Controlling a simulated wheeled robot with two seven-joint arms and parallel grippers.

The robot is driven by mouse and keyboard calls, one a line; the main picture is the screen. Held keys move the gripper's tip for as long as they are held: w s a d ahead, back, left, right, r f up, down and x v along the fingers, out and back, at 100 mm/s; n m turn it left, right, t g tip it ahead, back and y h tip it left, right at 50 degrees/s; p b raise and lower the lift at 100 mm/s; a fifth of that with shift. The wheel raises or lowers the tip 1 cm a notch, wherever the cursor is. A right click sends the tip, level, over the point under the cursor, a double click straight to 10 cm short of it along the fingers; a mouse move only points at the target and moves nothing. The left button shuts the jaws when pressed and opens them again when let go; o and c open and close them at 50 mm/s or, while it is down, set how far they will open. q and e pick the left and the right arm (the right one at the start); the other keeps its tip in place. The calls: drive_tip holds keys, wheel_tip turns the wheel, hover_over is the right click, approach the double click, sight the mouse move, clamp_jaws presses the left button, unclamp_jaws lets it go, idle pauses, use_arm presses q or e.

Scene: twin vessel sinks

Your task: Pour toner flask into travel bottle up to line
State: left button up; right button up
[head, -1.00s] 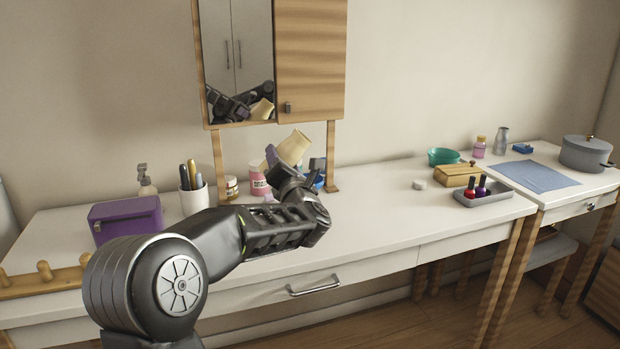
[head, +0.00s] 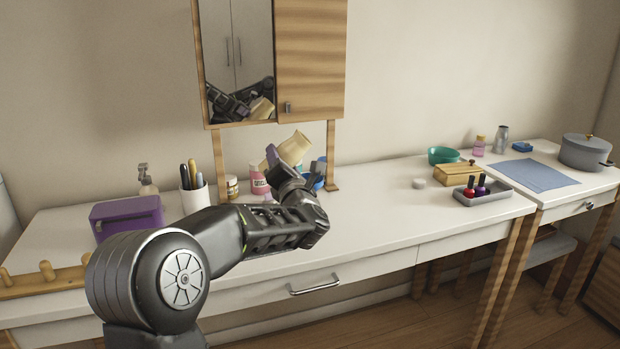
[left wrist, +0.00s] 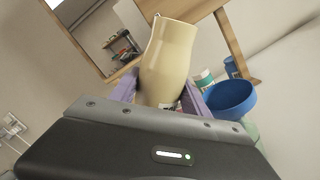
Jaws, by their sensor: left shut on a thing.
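A cream flask (head: 293,148), wide at its open end, is held tilted up and to the right above the white table. It also shows in the left wrist view (left wrist: 167,62), between the purple fingers. My left gripper (head: 275,163) is shut on it. A blue cup-like piece (left wrist: 231,97) is right of the flask in the left wrist view, with something pale green (left wrist: 252,130) partly showing below it. In the head view the blue piece (head: 319,180) is mostly behind my gripper. I cannot make out the travel bottle or its line for sure. My right gripper is not in view.
A pink bottle (head: 259,181), a small jar (head: 232,187) and a pen cup (head: 194,197) stand left of my gripper. A purple box (head: 126,217) is farther left. A grey tray (head: 503,194) with nail polish is right. The mirror cabinet (head: 310,60) hangs above.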

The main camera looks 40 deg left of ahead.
use_arm(q)
drive_tip(key=shift+s+a+f+m+p, duration=0.1)
drive_tip(key=shift+s+a+m+p, duration=0.1)
drive_tip(key=shift+m+p, duration=1)
idle(1.3)
drive_tip(key=shift+s+a+f+m+t+p, duration=0.1)
drive_tip(key=shift+m+t+p, duration=0.4)
drive_tip(key=shift+p, duration=0.95)
drive_tip(key=shift+f+m+t+p, duration=0.1)
drive_tip(key=shift+m+p, duration=0.7)
drive_tip(key=shift+p, duration=0.6)
idle(1.8)
drive_tip(key=f+n+b, duration=0.1)
drive_tip(key=b, duration=0.3)
drive_tip(key=shift+f+n, duration=0.1)
drive_tip(key=shift+n, duration=0.2)
drive_tip(key=shift+r+n, duration=0.4)
drive_tip(key=shift+r, duration=0.35)
